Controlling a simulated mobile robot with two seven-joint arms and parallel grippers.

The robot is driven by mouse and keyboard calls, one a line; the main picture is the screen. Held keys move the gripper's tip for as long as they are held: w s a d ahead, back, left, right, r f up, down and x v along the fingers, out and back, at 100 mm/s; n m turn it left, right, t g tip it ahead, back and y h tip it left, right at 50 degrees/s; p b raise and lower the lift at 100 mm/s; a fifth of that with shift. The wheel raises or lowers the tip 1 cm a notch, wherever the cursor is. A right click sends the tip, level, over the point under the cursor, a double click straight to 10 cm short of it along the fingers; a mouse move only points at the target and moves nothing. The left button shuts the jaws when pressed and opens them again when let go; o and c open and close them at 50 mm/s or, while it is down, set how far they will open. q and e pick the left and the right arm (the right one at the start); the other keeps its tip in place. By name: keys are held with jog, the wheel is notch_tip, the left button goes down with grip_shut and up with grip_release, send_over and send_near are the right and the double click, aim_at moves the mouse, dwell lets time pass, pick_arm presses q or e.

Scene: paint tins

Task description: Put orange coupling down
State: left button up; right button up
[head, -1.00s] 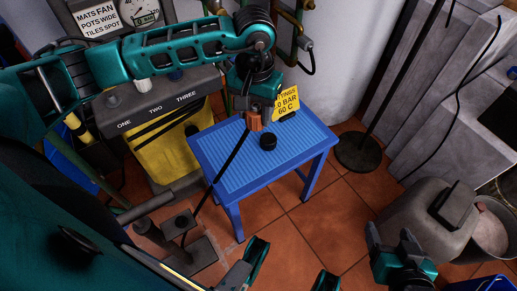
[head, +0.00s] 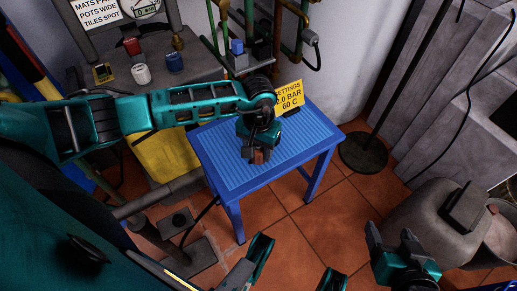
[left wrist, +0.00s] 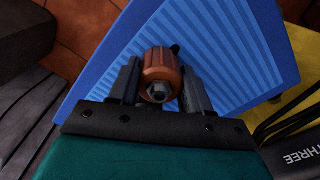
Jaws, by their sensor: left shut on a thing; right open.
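The orange coupling (left wrist: 161,72) is held between the two dark fingers of my left gripper (left wrist: 160,88) in the left wrist view, its metal nut end facing the camera. In the head view the coupling (head: 258,157) shows as a small orange patch at the tip of my left gripper (head: 257,152), over the blue ribbed table (head: 222,163). I cannot tell whether the coupling touches the tabletop. My right gripper (head: 391,242) is open and empty at the lower right, away from the table.
A yellow settings sign (head: 289,95) stands at the table's back edge. Grey counters line the right, with a grey jug-like container (head: 425,215) on the floor. The table's left and right parts are clear.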

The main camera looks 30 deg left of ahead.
pick_arm(q)
jog(key=shift+f, duration=0.2)
jog(key=o, duration=1.3)
jog(key=shift+r, duration=0.1)
